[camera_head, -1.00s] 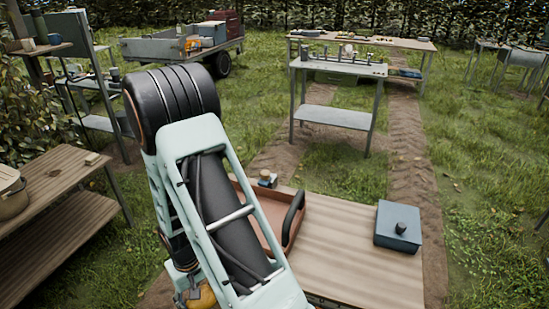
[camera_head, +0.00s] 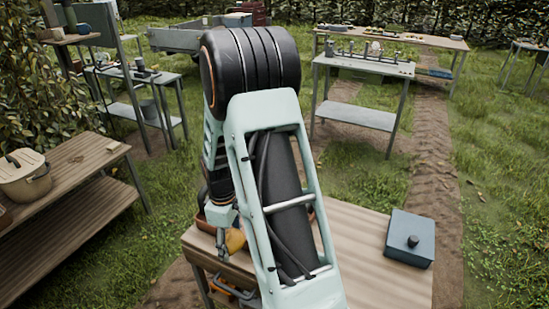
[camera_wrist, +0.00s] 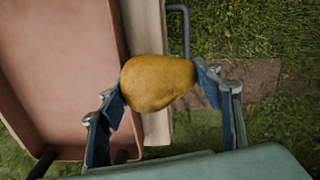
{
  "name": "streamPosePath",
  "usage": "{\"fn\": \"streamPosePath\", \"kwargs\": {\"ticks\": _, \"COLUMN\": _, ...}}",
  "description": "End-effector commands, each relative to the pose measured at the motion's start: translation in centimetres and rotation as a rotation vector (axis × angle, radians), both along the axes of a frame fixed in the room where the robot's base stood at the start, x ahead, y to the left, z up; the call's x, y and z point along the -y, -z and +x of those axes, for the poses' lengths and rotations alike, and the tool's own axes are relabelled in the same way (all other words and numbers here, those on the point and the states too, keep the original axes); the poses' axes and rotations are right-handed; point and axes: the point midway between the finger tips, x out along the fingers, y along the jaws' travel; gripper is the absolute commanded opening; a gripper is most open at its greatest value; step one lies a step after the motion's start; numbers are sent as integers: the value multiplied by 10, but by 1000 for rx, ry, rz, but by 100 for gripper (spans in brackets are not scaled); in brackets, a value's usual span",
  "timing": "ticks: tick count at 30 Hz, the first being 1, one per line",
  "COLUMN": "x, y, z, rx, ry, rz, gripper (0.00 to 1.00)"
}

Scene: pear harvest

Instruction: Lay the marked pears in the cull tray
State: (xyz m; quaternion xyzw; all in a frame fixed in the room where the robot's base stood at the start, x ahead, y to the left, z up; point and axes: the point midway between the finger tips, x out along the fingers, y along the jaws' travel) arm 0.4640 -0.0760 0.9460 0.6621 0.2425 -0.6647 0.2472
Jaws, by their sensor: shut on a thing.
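My gripper (camera_wrist: 161,92) is shut on a yellow-brown pear (camera_wrist: 158,82), with a blue-padded finger on each side. No clear mark shows on the pear's visible side. A reddish-brown tray (camera_wrist: 45,65) lies to the left of the pear in the wrist view, and its visible floor is empty. The pear appears over the pale wooden edge beside the tray, not over the tray's floor. In the head view, the held pear (camera_head: 236,241) shows left of my forearm, which hides most of the tray.
The tray's wooden table (camera_head: 375,285) has a blue-grey lidded box (camera_head: 410,238) at its right. A wooden bench (camera_head: 75,165) with a lidded pot (camera_head: 25,178) stands left. A metal stand (camera_head: 365,68) with small items is behind. Grass lies between.

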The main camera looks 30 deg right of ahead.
Motion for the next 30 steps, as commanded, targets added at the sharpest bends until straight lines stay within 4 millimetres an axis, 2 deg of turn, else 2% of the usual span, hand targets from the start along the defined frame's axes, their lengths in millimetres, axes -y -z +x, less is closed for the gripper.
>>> {"fn": "streamPosePath", "kwargs": {"ticks": 1, "x": 8, "y": -12, "z": 4, "rx": 5, "ry": -48, "rz": -2, "gripper": 29}}
{"fn": "streamPosePath", "kwargs": {"ticks": 14, "x": 68, "y": -96, "z": 16, "rx": 1, "ry": -549, "rz": -2, "gripper": 29}}
{"fn": "streamPosePath", "kwargs": {"ticks": 30, "x": 134, "y": -206, "z": 3, "rx": -3, "ry": -1158, "rz": 2, "gripper": 29}}
